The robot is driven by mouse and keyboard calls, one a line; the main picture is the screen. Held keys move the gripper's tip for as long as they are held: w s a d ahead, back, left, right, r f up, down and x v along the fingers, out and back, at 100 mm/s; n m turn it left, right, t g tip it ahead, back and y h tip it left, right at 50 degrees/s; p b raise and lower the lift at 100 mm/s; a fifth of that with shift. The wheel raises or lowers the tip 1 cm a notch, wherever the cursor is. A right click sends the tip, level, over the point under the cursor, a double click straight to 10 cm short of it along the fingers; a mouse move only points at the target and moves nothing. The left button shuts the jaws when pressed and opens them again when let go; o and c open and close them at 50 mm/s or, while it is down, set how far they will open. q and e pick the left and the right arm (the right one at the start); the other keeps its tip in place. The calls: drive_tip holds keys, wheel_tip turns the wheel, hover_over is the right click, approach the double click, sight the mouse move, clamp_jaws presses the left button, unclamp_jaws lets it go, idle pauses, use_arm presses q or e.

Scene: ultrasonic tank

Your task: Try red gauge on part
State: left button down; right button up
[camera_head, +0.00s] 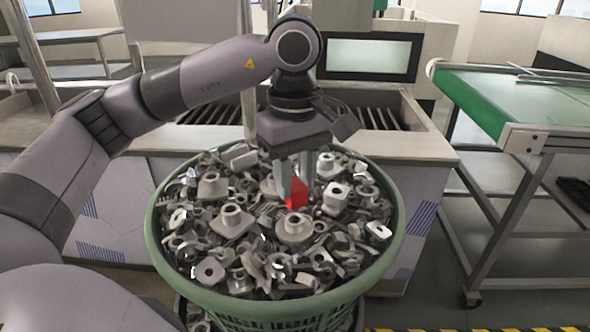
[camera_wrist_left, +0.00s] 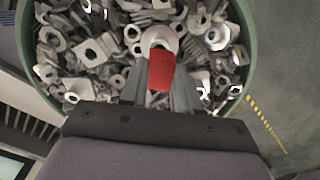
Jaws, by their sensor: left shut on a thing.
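My left gripper (camera_head: 292,177) reaches down from the left arm over the basket and is shut on the red gauge (camera_head: 297,193). In the left wrist view the red gauge (camera_wrist_left: 160,72) sits between the two fingers of the left gripper (camera_wrist_left: 160,85). A grey flanged metal part (camera_head: 293,228) with a round hole lies on top of the heap, just under the gauge. In the wrist view this part (camera_wrist_left: 159,37) shows at the gauge's far end. I cannot tell whether the gauge touches it. My right gripper is not in view.
A green basket (camera_head: 168,262) holds a heap of many loose grey metal parts. Behind it stands a steel tank (camera_head: 420,147) with a dark-framed panel (camera_head: 372,57). A green-topped conveyor table (camera_head: 490,100) stands at the right. Floor is clear at the lower right.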

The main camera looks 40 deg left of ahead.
use_arm(q)
drive_tip(key=shift+f+b, duration=0.3)
drive_tip(key=shift+f, duration=0.4)
drive_tip(key=shift+f, duration=0.2)
idle(0.4)
drive_tip(key=shift+f+b, duration=0.2)
drive_tip(key=shift+b, duration=0.2)
drive_tip(key=shift+f, duration=0.1)
idle(0.9)
drive_tip(key=shift+r+p, duration=1.1)
drive_tip(key=shift+r, duration=0.55)
